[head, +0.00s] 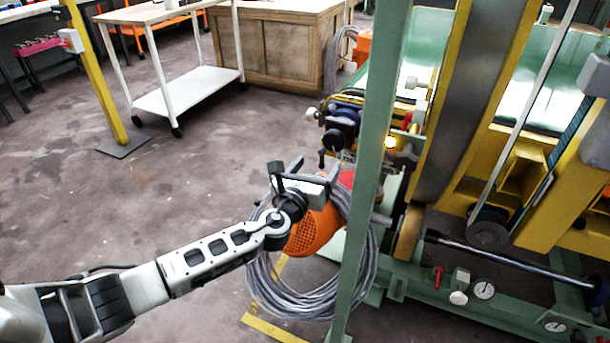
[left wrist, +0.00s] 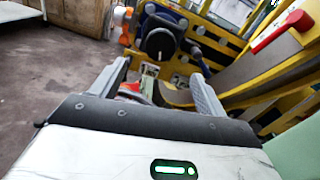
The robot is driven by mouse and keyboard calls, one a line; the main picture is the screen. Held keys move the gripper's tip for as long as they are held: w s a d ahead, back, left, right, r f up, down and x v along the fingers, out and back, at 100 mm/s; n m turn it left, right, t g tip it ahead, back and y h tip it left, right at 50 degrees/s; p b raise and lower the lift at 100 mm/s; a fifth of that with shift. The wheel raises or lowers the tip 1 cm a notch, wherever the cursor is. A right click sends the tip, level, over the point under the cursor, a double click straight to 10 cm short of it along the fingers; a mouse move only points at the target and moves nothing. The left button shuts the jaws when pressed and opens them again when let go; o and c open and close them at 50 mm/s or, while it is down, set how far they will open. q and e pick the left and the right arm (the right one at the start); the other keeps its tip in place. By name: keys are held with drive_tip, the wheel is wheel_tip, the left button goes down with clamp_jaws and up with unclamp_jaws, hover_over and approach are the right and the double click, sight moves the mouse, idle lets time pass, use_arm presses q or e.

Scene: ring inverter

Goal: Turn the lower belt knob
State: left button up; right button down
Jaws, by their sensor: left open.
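A dark round knob (head: 341,128) with a blue body sits on the yellow and blue part of the machine, left of the green post. In the left wrist view this dark knob (left wrist: 160,42) shows ahead, just beyond and between the fingertips. I cannot tell for sure that it is the lower belt knob. My left gripper (head: 310,171) is open and empty, below and in front of the knob and apart from it. Its two fingers also show spread in the left wrist view (left wrist: 160,76). My right gripper is in neither view.
A green post (head: 368,150) stands close to the right of my left gripper. A coil of grey cable (head: 310,303) and an orange housing (head: 312,232) are just below it. A white trolley (head: 200,88) stands at the back left. The floor at left is clear.

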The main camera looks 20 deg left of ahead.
use_arm(q)
drive_tip(key=s, duration=0.6)
drive_tip(key=shift+a, duration=0.15)
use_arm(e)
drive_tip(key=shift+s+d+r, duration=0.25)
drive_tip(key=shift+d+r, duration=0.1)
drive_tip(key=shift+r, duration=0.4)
use_arm(q)
drive_tip(key=s+d+n+g+h+p, duration=0.1)
drive_tip(key=s+d+n+g+p, duration=0.1)
drive_tip(key=s+n, duration=0.6)
drive_tip(key=s+d+n+g+h+p, duration=0.1)
drive_tip(key=s+n+p, duration=0.4)
drive_tip(key=n, duration=0.8)
drive_tip(key=s+d+n+g+h+p, duration=0.1)
drive_tip(key=s+d+n+g+p, duration=0.2)
drive_tip(key=s+n, duration=0.8)
drive_tip(key=shift+d+n+g, duration=0.3)
drive_tip(key=shift+d+g, duration=0.3)
drive_tip(key=shift+d, duration=0.35)
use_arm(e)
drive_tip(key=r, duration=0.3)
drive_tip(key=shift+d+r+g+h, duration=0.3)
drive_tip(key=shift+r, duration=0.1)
